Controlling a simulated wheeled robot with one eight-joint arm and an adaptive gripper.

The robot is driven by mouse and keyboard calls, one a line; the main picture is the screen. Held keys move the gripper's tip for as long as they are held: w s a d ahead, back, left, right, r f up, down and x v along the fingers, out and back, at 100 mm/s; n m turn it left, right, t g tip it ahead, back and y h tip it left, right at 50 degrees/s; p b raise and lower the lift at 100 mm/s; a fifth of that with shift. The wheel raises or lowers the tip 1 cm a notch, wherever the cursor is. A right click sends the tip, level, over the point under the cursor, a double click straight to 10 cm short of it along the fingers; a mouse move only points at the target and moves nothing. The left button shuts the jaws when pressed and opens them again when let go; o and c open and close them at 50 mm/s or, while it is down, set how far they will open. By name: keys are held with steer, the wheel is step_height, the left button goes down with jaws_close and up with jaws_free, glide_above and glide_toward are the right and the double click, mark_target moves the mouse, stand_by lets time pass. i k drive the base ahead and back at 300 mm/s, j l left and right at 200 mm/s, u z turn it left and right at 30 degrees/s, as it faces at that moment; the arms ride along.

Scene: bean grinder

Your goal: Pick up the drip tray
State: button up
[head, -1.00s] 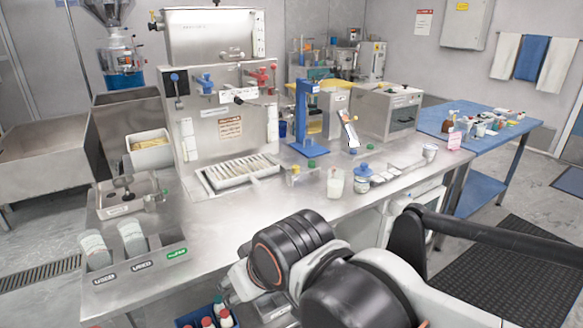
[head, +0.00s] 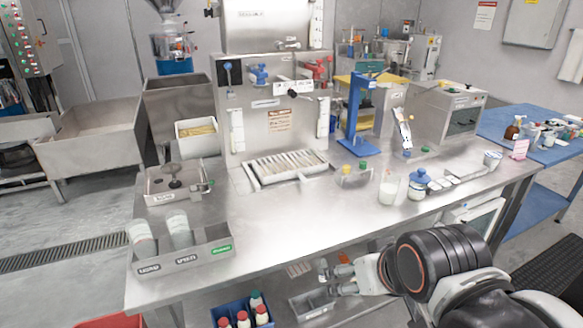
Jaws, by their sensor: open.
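The drip tray (head: 290,168) is a pale, shallow rectangular tray with a slatted top. It lies on the steel counter at the foot of the large steel machine (head: 275,118), under its blue and red fittings. My gripper (head: 337,273) is low in the head view, by the counter's front edge, to the right of the tray and nearer to me. It is open, well apart from the tray, and I see nothing between its fingers. The gripper is small in the picture and partly overlaps the shelf area below the counter.
A steel holder (head: 205,256) with two pale cylinders stands at the front left of the counter (head: 290,222). Yellow and green-topped items, a glass of white liquid (head: 389,189) and a blue-lidded jar (head: 418,183) stand right. The counter before the tray is clear.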

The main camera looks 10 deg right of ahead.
mark_target(268, 170)
steer(key=i+l+u, duration=0.4)
steer(key=i+l, duration=0.7)
steer(key=i, duration=0.05)
